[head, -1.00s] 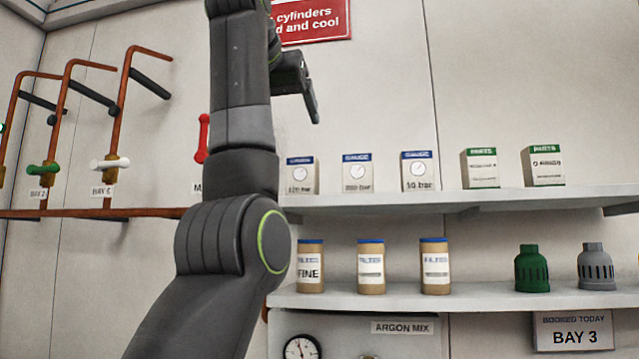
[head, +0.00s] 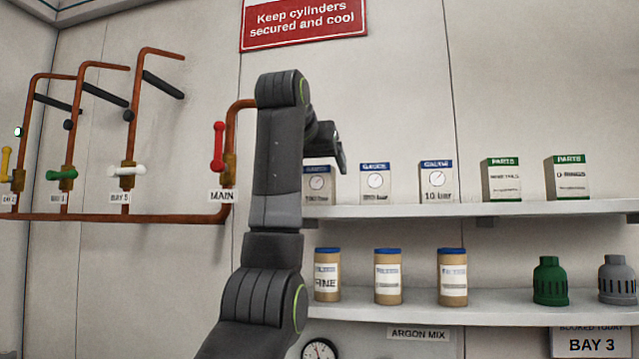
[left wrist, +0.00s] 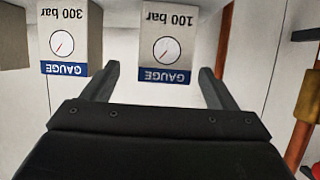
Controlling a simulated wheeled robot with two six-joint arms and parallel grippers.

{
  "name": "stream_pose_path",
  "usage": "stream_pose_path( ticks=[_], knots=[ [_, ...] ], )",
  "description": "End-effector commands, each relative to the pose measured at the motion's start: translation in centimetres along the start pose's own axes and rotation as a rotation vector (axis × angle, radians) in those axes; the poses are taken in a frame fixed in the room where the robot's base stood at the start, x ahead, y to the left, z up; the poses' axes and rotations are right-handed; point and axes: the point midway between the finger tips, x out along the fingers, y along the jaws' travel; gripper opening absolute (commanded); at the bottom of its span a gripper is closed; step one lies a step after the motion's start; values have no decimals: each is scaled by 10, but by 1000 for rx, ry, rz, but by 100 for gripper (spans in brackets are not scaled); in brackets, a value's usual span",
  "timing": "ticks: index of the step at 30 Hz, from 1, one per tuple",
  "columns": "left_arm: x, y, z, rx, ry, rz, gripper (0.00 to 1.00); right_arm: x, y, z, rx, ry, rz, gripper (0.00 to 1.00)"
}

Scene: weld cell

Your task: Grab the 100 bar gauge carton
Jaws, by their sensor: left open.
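The 100 bar gauge carton (left wrist: 167,45) is a white box with a blue band and a round dial. It appears upside down in the left wrist view, beyond and between my fingertips. In the head view it is the leftmost gauge carton (head: 319,186) on the upper shelf, its top partly hidden by my gripper. My left gripper (head: 340,152) is open and empty, close to the carton; in the left wrist view its fingers (left wrist: 158,76) point towards it. My right gripper is not in view.
The 300 bar carton (left wrist: 68,42) stands beside it, with a gap; the 10 bar carton (head: 436,183) and two parts cartons (head: 567,180) stand further right on the upper shelf (head: 470,211). Filter tubs (head: 388,278) stand below. Copper pipe (head: 130,218) and a red valve handle (head: 218,146) are at left.

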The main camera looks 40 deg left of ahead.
Motion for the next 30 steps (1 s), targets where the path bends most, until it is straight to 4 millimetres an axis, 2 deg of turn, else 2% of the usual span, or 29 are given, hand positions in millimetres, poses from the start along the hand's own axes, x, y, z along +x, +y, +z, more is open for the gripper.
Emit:
stream_pose_path(
  ticks=[6,12,21,30],
  knots=[
    [24,-7,-5,1,-3,-4,80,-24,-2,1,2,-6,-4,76],
    [44,-6,-2,1,-2,-2,80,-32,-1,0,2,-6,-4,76],
    [47,-6,-1,0,0,0,79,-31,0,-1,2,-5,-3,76],
    [47,-6,-1,0,0,-1,39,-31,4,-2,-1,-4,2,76]
  ],
)
